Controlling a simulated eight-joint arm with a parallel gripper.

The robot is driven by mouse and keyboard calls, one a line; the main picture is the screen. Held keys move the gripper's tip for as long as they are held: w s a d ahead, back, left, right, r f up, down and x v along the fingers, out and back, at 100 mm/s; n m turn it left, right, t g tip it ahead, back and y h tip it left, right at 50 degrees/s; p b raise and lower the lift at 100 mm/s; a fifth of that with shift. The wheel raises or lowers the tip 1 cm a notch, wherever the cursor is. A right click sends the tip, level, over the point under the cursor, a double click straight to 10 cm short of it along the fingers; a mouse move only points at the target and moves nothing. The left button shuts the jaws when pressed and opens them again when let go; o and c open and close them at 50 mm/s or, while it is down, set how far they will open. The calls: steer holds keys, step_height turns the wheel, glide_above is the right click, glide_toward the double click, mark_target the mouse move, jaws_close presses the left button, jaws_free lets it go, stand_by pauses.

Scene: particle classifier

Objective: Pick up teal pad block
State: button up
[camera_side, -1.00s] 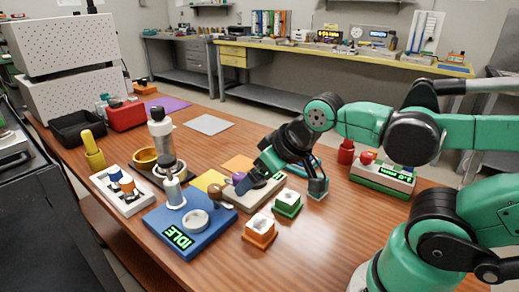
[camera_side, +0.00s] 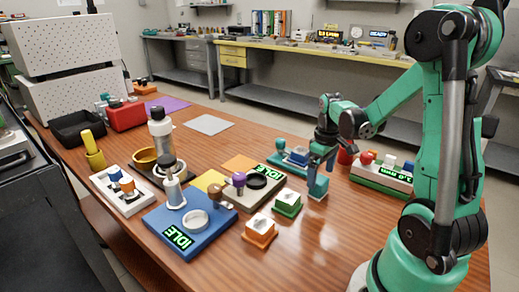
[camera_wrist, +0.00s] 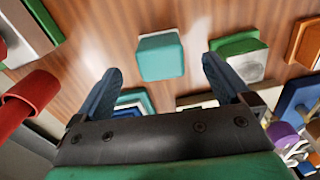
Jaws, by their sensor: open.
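The teal pad block (camera_side: 318,187) stands on the wooden table, right of the green-based block, in the side view. In the wrist view the teal block (camera_wrist: 160,57) shows its plain top between and ahead of my fingertips. My gripper (camera_side: 322,162) points down just above the block, with its fingers apart. In the wrist view my gripper (camera_wrist: 160,72) is open, with one blue finger to each side of the block and nothing held. The side view does not show clearly whether the fingers touch it.
A green-based block (camera_side: 288,204) stands close left of the teal block, with an orange-based block (camera_side: 259,231) nearer the camera. A blue device (camera_side: 291,156) lies behind. A green-based display unit (camera_side: 381,179) and a red cylinder (camera_side: 345,154) stand to the right. The front right table is bare.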

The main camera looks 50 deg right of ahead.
mark_target(320, 179)
steer(key=shift+f, duration=2.25)
steer(key=c, duration=1.4)
step_height(320, 179, up, 20)
